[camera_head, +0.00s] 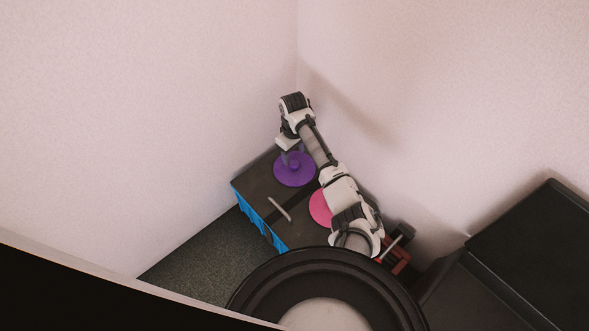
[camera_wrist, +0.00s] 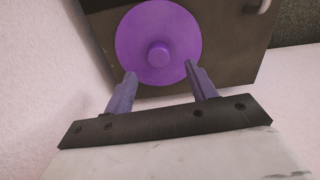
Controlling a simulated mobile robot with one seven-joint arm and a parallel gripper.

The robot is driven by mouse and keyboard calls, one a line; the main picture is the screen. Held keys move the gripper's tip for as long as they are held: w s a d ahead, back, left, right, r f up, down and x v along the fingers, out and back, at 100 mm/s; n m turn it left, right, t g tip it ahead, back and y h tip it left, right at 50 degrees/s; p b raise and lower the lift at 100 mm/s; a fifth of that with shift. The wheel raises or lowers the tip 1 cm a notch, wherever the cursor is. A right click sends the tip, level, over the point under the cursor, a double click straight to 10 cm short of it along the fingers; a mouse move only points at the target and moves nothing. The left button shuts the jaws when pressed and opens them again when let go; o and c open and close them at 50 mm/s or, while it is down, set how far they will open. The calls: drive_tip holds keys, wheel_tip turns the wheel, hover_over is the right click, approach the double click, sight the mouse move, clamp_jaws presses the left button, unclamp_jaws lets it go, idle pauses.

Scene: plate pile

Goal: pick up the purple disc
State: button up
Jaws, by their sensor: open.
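The purple disc (camera_head: 294,174) lies flat on the dark top of a low cabinet (camera_head: 251,186), near the corner of the walls. It has a small round knob at its middle, which shows clearly in the wrist view (camera_wrist: 159,54). My gripper (camera_head: 291,156) is over the far edge of the disc in the head view. In the wrist view the two fingers of my gripper (camera_wrist: 159,76) are open and spread apart, with the knob beyond the tips and roughly centred between them. The fingers hold nothing. I cannot tell whether the tips touch the disc.
A pink disc (camera_head: 319,208) lies on the same top, partly hidden by my arm. A light bar handle (camera_head: 279,209) stands on the top near its left edge; it shows at the upper right in the wrist view (camera_wrist: 263,6). Walls close in behind. A black box-like piece (camera_head: 530,245) is at right.

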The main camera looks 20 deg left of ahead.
wheel_tip(320, 180, down, 5)
drive_tip(key=shift+w+d+f+b, duration=0.1)
drive_tip(key=shift+f+b, duration=0.05)
drive_tip(key=shift+b, duration=0.75)
drive_tip(key=c, duration=1.1)
wheel_tip(320, 180, up, 20)
drive_tip(key=p, duration=0.4)
drive_tip(key=shift+p, duration=0.35)
